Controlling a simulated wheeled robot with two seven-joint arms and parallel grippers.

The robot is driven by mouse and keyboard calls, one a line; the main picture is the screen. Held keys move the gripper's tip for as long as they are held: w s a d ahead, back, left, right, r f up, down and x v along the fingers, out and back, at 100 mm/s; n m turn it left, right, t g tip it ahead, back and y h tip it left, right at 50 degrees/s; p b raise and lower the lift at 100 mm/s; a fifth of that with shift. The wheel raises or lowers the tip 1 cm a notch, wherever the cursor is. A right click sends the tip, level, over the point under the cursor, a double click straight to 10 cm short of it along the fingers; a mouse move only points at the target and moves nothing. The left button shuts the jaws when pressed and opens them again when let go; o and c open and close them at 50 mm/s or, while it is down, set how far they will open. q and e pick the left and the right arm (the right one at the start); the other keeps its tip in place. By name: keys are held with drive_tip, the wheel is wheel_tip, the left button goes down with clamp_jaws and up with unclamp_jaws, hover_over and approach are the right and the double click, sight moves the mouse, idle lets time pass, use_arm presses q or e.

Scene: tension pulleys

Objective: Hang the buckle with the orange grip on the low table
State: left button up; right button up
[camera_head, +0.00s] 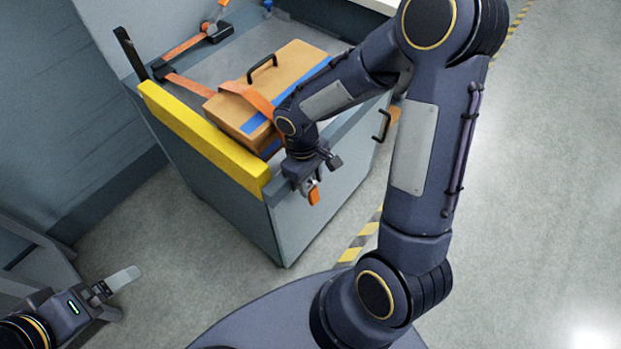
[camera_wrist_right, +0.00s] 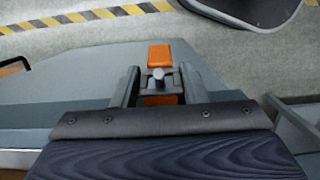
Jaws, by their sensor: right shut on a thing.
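The buckle with the orange grip (camera_head: 314,195) is at the front right corner of the low table (camera_head: 235,205), outside its front face. My right gripper (camera_head: 309,184) is shut on the buckle. In the right wrist view the orange grip (camera_wrist_right: 160,56) sticks out beyond the fingers of the right gripper (camera_wrist_right: 160,88), with a round metal pin and more orange between them. An orange strap (camera_head: 262,101) runs over the box towards my right wrist; its near end is hidden. I cannot tell whether the buckle touches an anchor. My left gripper (camera_head: 110,286) is low at the left, away from the table.
A brown box (camera_head: 290,65) with a black handle and blue tape lies on the low table. A yellow bar (camera_head: 205,132) runs along the table's front edge. Another orange strap and buckle (camera_head: 217,27) lie at the back. Open floor (camera_head: 550,150) is at the right.

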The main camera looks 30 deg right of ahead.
drive_tip(key=o, duration=1.3)
drive_tip(key=r, duration=0.2)
drive_tip(key=r+p, duration=0.1)
drive_tip(key=r, duration=0.2)
drive_tip(key=w+r, duration=0.1)
drive_tip(key=r, duration=0.1)
drive_tip(key=shift+a+r+p, duration=0.25)
drive_tip(key=shift+p, duration=0.15)
drive_tip(key=shift+r, duration=0.1)
